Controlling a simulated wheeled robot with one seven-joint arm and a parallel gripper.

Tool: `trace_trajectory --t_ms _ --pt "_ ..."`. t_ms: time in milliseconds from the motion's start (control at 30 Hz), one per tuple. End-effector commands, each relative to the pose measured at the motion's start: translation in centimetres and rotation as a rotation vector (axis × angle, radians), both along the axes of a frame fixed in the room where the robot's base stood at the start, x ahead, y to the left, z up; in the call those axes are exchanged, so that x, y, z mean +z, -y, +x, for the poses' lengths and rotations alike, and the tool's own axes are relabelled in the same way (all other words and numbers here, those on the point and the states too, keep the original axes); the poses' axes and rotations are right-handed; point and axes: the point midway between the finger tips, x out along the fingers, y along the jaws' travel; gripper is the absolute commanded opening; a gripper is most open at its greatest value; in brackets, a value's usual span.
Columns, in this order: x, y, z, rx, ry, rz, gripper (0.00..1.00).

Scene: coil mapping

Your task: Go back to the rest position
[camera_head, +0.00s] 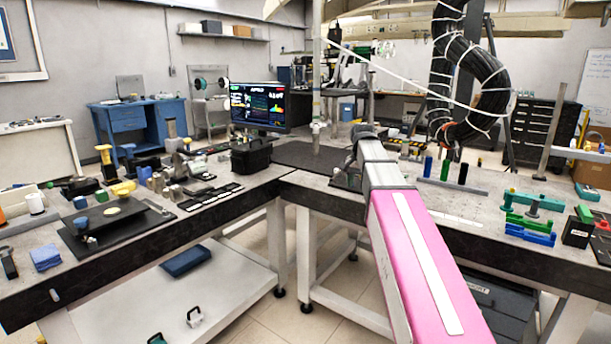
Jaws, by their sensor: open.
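My arm reaches forward from the bottom right as a pink link with a white strip and a grey far section. At its far end, my gripper (347,178) shows small and dark, low over the near edge of the workbench (318,190). The jaws are open, but the far end of my arm partly hides them. I see nothing held between them. I cannot tell whether the gripper touches the bench.
A black bin (251,156) and a monitor (258,107) stand left of my arm. Several small tools crowd the left bench. A thick black cable bundle (478,75) hangs at right. Upright cylinders (445,169) and green and blue clamps (530,228) stand on the right bench.

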Motion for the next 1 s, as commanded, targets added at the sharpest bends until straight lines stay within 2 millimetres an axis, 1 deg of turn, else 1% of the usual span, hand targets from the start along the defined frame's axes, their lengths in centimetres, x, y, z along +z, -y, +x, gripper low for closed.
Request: trace_trajectory --t_ms 33,167,267,367,400,500,700,867,900,1000 --pt "-1.0 0.0 -0.4 0.011 -0.001 0.0 0.56" --pt "-3.5 0.0 -1.1 0.042 -0.001 0.0 0.56" --pt "-5.9 0.0 -1.9 0.073 -0.002 0.0 0.56" --pt "-9.1 0.0 -3.1 0.114 -0.002 0.0 0.56" --pt "-10.6 0.0 -3.7 0.133 -0.004 0.0 0.56" --pt "-14.2 0.0 -5.3 0.185 -0.002 0.0 0.56" --pt "-20.9 0.0 -9.0 0.289 -0.001 0.001 0.56" --pt "-25.6 0.0 -12.3 0.371 0.0 0.0 0.56" --pt "-26.7 0.0 -13.3 0.393 -0.001 0.001 0.56" --pt "-29.3 0.0 -15.5 0.443 0.001 0.001 0.56"
